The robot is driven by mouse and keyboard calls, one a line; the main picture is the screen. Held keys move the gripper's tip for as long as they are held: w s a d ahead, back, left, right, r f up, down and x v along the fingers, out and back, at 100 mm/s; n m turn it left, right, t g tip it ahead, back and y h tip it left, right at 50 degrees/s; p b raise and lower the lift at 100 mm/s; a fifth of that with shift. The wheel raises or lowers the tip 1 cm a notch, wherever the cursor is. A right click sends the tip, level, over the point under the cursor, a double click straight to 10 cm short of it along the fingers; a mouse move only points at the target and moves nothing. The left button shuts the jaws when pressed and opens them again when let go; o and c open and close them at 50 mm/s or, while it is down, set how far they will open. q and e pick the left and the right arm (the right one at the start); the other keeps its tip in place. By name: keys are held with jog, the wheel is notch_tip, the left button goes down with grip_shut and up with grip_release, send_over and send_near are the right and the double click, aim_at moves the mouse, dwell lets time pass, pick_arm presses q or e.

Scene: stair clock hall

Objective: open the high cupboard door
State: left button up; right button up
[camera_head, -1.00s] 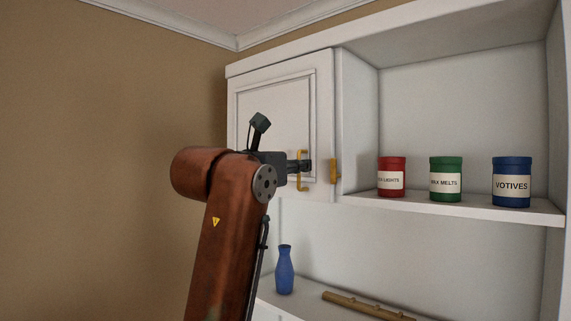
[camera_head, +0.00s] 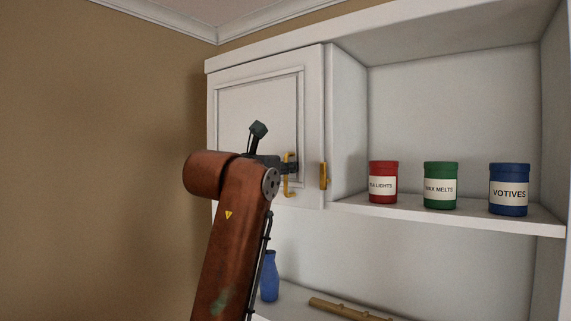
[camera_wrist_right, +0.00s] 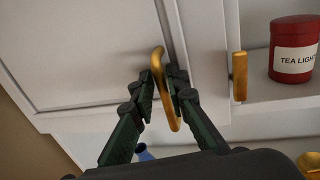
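The high cupboard door (camera_head: 257,110) is a white panelled door at the upper left of the white shelf unit. It looks closed in the head view. Its gold bar handle (camera_head: 288,189) is near the door's right edge; it also shows in the right wrist view (camera_wrist_right: 157,60). My right gripper (camera_head: 288,168) is at the handle, at the end of the rust-red arm. In the right wrist view its two dark fingers (camera_wrist_right: 162,82) are close together, one on each side of the handle bar, and appear shut on it. My left gripper is out of view.
A gold block (camera_head: 323,176) sits right of the handle at the door's edge. A red jar (camera_head: 383,182), green jar (camera_head: 440,186) and blue jar (camera_head: 509,190) stand on the open shelf. Below are a blue vase (camera_head: 269,277) and a wooden rod (camera_head: 345,309).

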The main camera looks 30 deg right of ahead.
jog(key=shift+s, duration=0.15)
jog(key=c, duration=0.3)
grip_shut()
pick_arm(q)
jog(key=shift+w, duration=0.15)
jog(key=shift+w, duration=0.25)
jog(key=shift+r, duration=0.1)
pick_arm(e)
jog(key=shift+a, duration=0.1)
